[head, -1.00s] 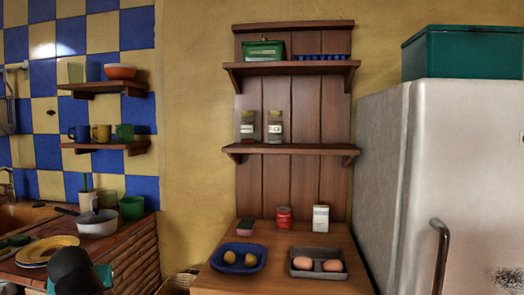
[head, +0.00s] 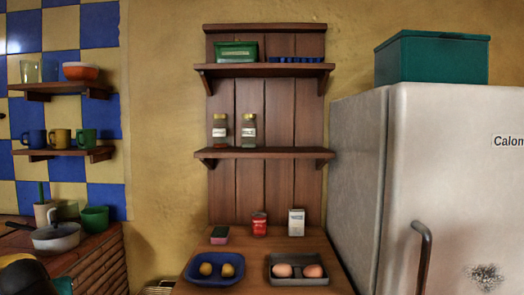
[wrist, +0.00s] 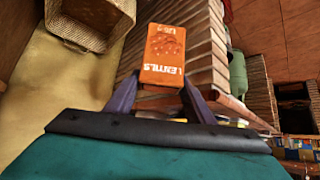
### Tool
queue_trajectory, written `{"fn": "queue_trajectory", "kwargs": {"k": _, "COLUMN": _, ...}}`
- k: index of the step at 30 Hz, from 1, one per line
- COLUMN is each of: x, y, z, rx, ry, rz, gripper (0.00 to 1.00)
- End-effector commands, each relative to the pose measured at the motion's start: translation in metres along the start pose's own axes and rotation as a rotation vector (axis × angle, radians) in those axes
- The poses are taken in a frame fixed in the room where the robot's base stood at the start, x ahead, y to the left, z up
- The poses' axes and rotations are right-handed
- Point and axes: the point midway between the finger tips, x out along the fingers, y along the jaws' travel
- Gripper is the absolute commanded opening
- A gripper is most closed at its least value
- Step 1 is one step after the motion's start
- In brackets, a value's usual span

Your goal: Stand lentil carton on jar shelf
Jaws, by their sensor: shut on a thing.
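An orange carton (wrist: 164,55) marked LENTILS is in the wrist view. My gripper (wrist: 155,92) is shut on its near end, one dark finger on each side, and holds it above the floor. The jar shelf (head: 265,153) is the lower wall shelf in the head view. Two glass jars, a left jar (head: 220,130) and a right jar (head: 249,130), stand on its left part. The carton does not show in the head view, where only a dark part of my arm shows at the lower left.
The shelf's right half is bare. The upper shelf (head: 265,70) holds a green box (head: 236,51) and a blue tray (head: 295,60). The wooden table (head: 255,262) below carries a red can (head: 259,224), a white carton (head: 296,222) and two trays. A fridge (head: 410,190) stands at right.

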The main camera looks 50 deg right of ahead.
Motion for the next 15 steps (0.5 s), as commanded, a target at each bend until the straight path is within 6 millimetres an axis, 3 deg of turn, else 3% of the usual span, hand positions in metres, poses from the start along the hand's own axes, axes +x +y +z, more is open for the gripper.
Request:
{"fn": "queue_trajectory", "kwargs": {"k": 8, "x": -0.02, "y": 0.043, "z": -0.04, "rx": 0.051, "ry": 0.003, "rz": 0.052, "gripper": 0.23}}
{"fn": "queue_trajectory", "kwargs": {"k": 15, "x": -0.049, "y": 0.113, "z": -0.087, "rx": 0.129, "ry": 0.003, "rz": 0.132, "gripper": 0.23}}
